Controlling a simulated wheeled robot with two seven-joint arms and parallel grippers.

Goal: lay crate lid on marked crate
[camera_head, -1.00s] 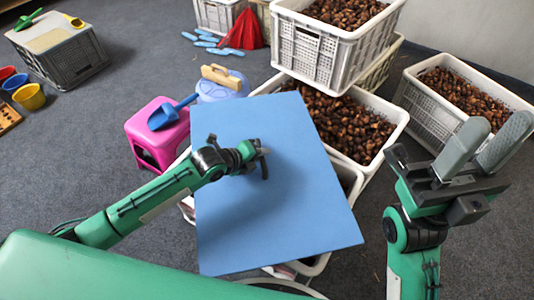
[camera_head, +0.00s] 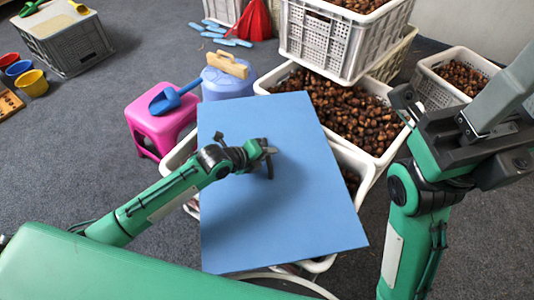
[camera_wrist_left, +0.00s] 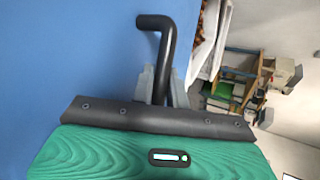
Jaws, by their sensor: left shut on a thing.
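The crate lid (camera_head: 300,215) is a flat blue board with a dark bent handle (camera_wrist_left: 165,50). My left gripper (camera_head: 268,150) is shut on that handle; the left wrist view shows its fingers (camera_wrist_left: 160,85) around the handle's stem. The lid covers most of a white crate (camera_head: 350,160), whose rim shows at the left, right and front edges. I cannot tell whether the lid touches the rim. No mark shows on this crate. My right gripper (camera_head: 508,108) is at the right edge, partly cut off, with its fingers apart and nothing seen between them.
A white crate of chestnuts (camera_head: 277,82) stands right behind the lid, with stacked crates (camera_head: 320,47) behind it. Another chestnut crate (camera_head: 437,92) is at the right. A pink stool (camera_head: 150,127) with a blue scoop and a blue container (camera_head: 222,88) stand at the left.

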